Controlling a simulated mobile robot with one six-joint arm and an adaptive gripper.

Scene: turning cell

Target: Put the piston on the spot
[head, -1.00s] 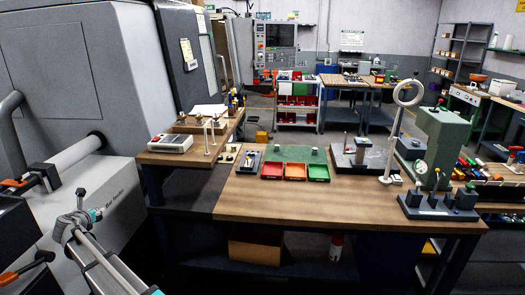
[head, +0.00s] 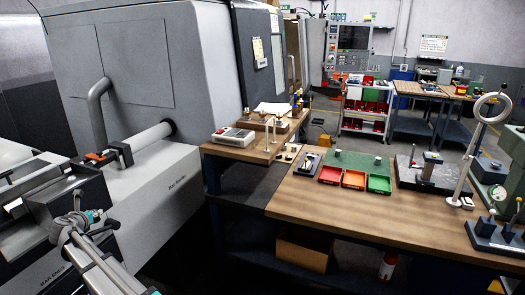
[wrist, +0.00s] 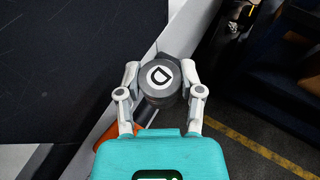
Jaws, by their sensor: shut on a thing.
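The piston (wrist: 160,88) shows in the wrist view as a dark grey round piece. A white disc with a black D-like mark is on the face toward the camera. My gripper (wrist: 160,72) is shut on it, with one pale finger on each side. The piston is clear of any surface that I can make out. In the head view my arm reaches in at the lower left, and the piston cannot be made out there. I cannot tell which place is the spot.
A wooden bench (head: 400,219) stands to the right, with red, orange and green trays (head: 354,179), a green mat (head: 372,163) and a ring-topped stand (head: 470,150). A large grey machine (head: 150,60) fills the left. Dark floor lies between machine and bench.

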